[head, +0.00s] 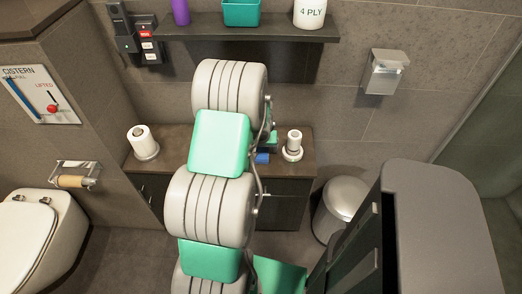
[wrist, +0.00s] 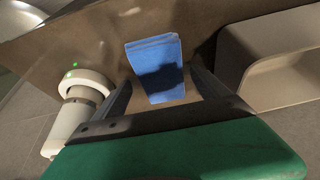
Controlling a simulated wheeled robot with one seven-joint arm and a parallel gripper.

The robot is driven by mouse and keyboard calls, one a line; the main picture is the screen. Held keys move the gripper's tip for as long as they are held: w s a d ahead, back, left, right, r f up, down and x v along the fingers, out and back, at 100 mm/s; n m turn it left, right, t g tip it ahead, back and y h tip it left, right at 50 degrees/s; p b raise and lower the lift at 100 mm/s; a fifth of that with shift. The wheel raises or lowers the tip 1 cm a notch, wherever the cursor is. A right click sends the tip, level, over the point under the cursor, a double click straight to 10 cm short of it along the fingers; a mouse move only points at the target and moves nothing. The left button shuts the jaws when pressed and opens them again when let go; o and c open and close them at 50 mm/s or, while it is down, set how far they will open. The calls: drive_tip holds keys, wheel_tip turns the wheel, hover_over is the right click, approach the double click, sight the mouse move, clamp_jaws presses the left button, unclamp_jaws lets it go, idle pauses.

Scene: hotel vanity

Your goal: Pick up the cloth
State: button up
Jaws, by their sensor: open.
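The cloth is a folded blue piece (wrist: 155,62) on the brown counter in the wrist view. A small blue patch of it (head: 262,158) shows in the head view, just right of my arm. My gripper (wrist: 160,74) is open and empty, with one dark finger on each side of the cloth's near part in the picture. A shadow falls across the cloth's lower half. I cannot tell whether the fingers are level with the cloth or above it. In the head view my arm hides most of the gripper.
A white roll-like object (head: 292,147) stands right of the cloth on the counter (head: 304,172); a toilet roll (head: 142,140) stands at its left. A shelf (head: 285,31) overhangs the counter. A beige open container (wrist: 275,62) is at the right in the wrist view. A bin (head: 341,205) stands on the floor.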

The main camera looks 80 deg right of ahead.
drive_tip(key=shift+c, duration=0.4)
drive_tip(key=c, duration=1.4)
